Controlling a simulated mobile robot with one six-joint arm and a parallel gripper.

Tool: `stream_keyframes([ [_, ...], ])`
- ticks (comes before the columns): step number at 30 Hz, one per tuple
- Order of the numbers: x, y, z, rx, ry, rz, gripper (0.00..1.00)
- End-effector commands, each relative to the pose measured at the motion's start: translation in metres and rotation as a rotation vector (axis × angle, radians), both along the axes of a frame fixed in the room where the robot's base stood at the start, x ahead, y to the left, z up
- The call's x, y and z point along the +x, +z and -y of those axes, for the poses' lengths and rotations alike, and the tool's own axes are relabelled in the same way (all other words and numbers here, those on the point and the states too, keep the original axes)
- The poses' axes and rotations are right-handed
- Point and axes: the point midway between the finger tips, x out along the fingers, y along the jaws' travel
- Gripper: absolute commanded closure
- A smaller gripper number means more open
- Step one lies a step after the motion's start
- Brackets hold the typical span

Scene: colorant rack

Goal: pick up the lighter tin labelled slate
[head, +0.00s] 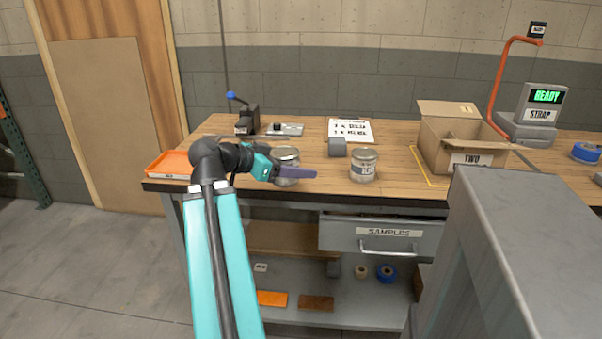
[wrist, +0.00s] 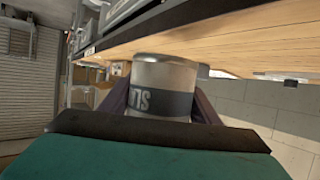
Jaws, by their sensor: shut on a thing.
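My gripper (head: 294,173) is shut on a grey metal tin (head: 287,155) near the front edge of the workbench, left of its middle. In the wrist view the same tin (wrist: 163,75) stands between the dark fingers, with a dark label band and pale letters only partly visible. I cannot read the whole word. A second, similar tin (head: 363,161) stands apart to the right, with a label too small to read surely. I cannot tell whether the held tin touches the bench.
The wooden workbench (head: 400,184) also bears an orange tray (head: 171,164), a blue-knobbed device (head: 246,122), a grey cylinder (head: 337,147), a paper sheet (head: 352,130) and an open cardboard box (head: 440,151). A grey block (head: 535,235) rises at front right.

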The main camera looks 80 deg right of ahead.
Motion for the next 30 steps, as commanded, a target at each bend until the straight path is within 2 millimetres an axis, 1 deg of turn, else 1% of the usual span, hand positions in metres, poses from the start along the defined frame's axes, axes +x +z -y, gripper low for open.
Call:
stream_keyframes([
  [1, 0.0011, -0.0023, -0.0024, -0.002, 0.001, 0.000, 0.73],
  [9, 0.0035, 0.0006, -0.0089, -0.002, 0.001, 0.000, 0.73],
  [30, 0.0044, 0.0010, -0.0093, -0.001, 0.002, 0.001, 0.73],
])
